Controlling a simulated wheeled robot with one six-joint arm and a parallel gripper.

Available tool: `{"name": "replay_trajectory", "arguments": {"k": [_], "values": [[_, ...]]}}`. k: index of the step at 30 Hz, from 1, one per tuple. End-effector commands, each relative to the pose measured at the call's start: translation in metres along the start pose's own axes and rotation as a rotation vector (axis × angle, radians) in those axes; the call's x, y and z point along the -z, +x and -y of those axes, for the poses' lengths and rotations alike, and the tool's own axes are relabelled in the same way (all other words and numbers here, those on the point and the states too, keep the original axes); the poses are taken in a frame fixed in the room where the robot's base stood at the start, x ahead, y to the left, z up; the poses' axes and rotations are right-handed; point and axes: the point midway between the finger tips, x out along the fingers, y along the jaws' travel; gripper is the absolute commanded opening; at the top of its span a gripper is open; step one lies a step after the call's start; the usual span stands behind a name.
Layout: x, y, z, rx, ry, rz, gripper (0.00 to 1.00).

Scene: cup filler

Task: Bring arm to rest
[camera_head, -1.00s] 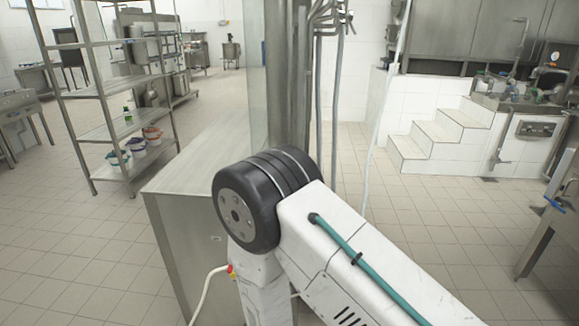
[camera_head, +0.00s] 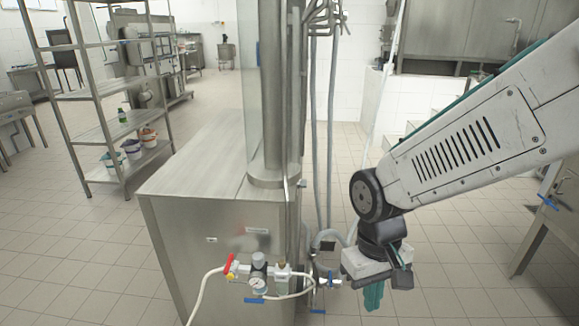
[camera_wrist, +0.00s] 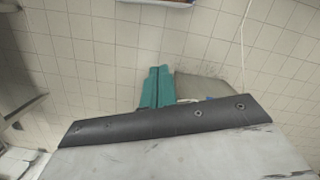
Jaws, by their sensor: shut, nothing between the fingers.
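My gripper (camera_head: 374,297) shows in the head view at the lower right of centre, at the end of my white arm. It points down, and its teal fingers are together with nothing between them. In the wrist view the teal fingers (camera_wrist: 156,87) also lie side by side, beyond the dark edge of my gripper's body. The gripper hangs to the right of the steel cabinet (camera_head: 190,235), clear of it in the picture.
A gauge (camera_head: 258,283) with a red-handled valve and a white hose sits on the cabinet's front. Grey pipes (camera_head: 322,150) run down behind my gripper. A steel shelf rack (camera_head: 105,130) stands at the left. Tiled floor (camera_head: 80,265) is open at the lower left.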

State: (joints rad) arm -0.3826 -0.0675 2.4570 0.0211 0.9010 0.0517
Motion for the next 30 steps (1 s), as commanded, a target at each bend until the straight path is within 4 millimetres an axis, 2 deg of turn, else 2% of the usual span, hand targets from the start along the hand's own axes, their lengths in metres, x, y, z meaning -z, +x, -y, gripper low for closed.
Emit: {"name": "replay_trajectory", "arguments": {"k": [1, 6, 12, 21, 30], "values": [[-0.016, -0.016, -0.011, 0.003, 0.019, 0.000, 0.00], [-0.073, -0.055, -0.037, 0.010, 0.079, 0.010, 0.00], [-0.123, -0.087, -0.059, 0.011, 0.186, -0.080, 0.00], [-0.148, -0.115, -0.079, -0.004, 0.305, -0.259, 0.00], [-0.149, -0.116, -0.082, -0.005, 0.320, -0.263, 0.00]]}}
